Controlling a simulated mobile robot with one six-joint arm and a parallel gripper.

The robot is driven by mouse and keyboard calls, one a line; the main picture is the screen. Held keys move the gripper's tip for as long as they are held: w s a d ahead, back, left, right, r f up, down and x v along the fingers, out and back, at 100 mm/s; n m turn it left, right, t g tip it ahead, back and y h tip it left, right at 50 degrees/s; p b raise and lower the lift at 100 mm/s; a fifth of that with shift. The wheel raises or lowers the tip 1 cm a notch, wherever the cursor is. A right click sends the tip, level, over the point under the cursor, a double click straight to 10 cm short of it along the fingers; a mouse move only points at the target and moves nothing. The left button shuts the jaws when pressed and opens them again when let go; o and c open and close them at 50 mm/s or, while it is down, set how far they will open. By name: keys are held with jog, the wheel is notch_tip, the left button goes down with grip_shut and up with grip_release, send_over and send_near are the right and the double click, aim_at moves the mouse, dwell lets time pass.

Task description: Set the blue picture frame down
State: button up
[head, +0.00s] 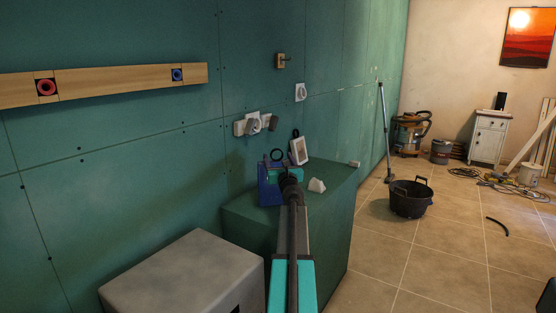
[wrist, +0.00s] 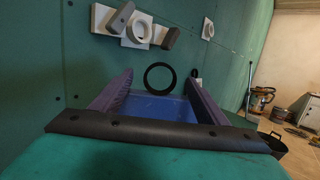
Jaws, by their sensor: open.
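The blue picture frame (head: 266,191) is upright at the near end of the green cabinet top (head: 330,176), close to the wall. My gripper (head: 275,161) is in front of it and partly hides it. In the wrist view the two dark fingers of my gripper (wrist: 160,78) are spread wide. The blue face of the frame (wrist: 155,106) shows between and beyond them, apart from the fingers as far as I can see. The frame's lower edge is hidden, so I cannot tell how it touches the cabinet.
A black ring (wrist: 158,78) shows just beyond the fingers. A white-framed picture (head: 299,150) and a pale block (head: 317,186) are on the cabinet. Wall switches (head: 254,124) are above. A grey box (head: 182,274) stands at the near left. The tiled floor at right is mostly open.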

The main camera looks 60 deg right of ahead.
jog(key=v, duration=1.1)
jog(key=shift+a, duration=0.2)
jog(key=shift+s, duration=0.15)
dwell(0.8)
